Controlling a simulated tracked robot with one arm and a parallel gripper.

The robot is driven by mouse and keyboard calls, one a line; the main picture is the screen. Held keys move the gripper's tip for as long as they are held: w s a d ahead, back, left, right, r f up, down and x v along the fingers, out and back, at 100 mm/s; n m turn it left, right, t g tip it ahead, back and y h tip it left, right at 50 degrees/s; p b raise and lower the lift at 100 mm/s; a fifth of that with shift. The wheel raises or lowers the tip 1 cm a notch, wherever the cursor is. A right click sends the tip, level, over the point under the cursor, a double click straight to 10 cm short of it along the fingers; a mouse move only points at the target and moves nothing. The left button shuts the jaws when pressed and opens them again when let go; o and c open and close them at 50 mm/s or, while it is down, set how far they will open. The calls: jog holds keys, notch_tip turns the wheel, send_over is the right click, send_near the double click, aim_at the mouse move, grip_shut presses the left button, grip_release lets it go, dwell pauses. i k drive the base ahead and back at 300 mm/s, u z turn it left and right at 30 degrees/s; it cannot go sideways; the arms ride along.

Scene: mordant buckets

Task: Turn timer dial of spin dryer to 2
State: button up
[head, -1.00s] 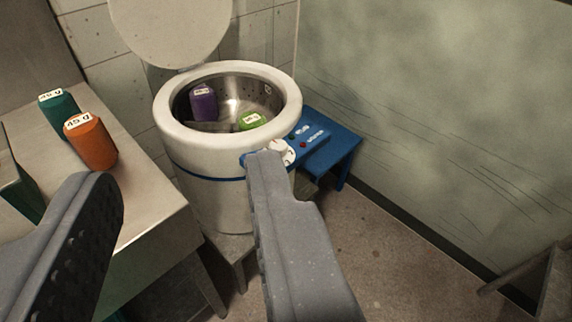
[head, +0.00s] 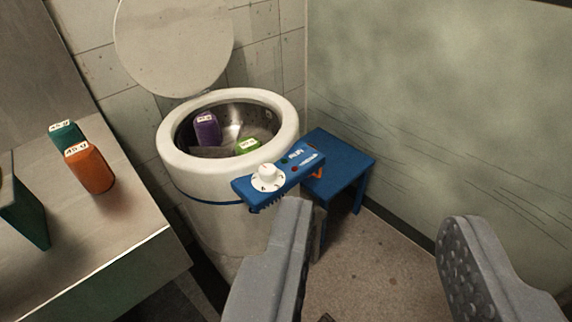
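The spin dryer (head: 225,225) is a white drum-shaped tub with its round lid (head: 172,45) raised at the back. A blue control panel (head: 244,189) sticks out from its front right rim. The white timer dial (head: 267,178) sits on the left part of that panel, with small marks around it too small to read. A purple block (head: 207,128) and a green block (head: 248,146) are inside the drum. My gripper (head: 375,222) is wide open and empty. Its left finger is just below and right of the dial in the picture, and its right finger is far to the right.
A steel bench (head: 120,245) on the left holds an orange block (head: 90,170), a teal block (head: 66,135) and a dark green container (head: 22,205). A blue stool (head: 345,160) stands right of the dryer, by the wall. The floor (head: 385,255) in front is clear.

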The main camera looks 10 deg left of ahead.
aim_at(267, 173)
jog(key=z, duration=0.1)
jog(key=i, duration=1)
jog(key=u, duration=0.1)
